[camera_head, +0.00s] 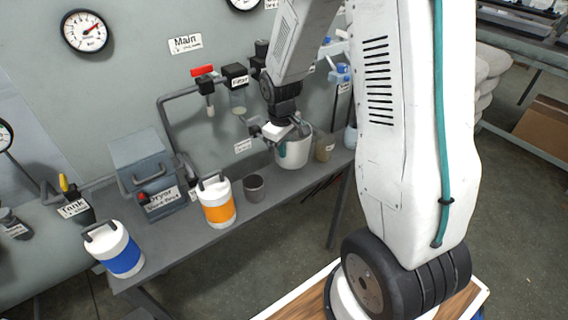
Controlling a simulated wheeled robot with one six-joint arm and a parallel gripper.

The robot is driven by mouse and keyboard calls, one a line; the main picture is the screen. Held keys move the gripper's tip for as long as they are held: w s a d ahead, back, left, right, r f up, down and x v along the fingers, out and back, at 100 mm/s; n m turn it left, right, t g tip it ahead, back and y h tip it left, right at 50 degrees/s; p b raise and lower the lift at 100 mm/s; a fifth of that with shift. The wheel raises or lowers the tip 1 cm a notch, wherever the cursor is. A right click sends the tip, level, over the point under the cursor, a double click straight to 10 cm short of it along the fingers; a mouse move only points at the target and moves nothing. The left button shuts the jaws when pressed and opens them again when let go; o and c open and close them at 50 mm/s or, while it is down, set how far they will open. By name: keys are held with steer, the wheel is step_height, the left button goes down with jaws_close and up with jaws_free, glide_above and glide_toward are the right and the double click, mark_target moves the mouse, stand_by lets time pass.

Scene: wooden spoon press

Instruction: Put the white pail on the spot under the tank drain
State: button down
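The white pail (294,155) stands upright on the grey bench, at the back right. My gripper (281,136) is at the pail's upper left rim and partly covers it. The fingers are small and partly hidden here, so I cannot tell whether they are open or closed on the rim. The tank drain (67,187), with a yellow handle and a "Tank" label, is on the wall at the left. A white jug with a blue band (121,258) stands on the bench's left end, below and to the right of the drain. I cannot make out a marked spot there.
A white jug with an orange band (219,208), a grey cup (254,188) and a grey dryer box (150,170) stand on the bench (190,240) between the pail and the drain. A beaker (324,149) stands right of the pail. Pipes and a filter hang above.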

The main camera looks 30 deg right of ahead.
step_height(320, 180, down, 6)
steer(key=shift+f, duration=0.15)
stand_by(0.3)
steer(key=c, duration=1.7)
jaws_free()
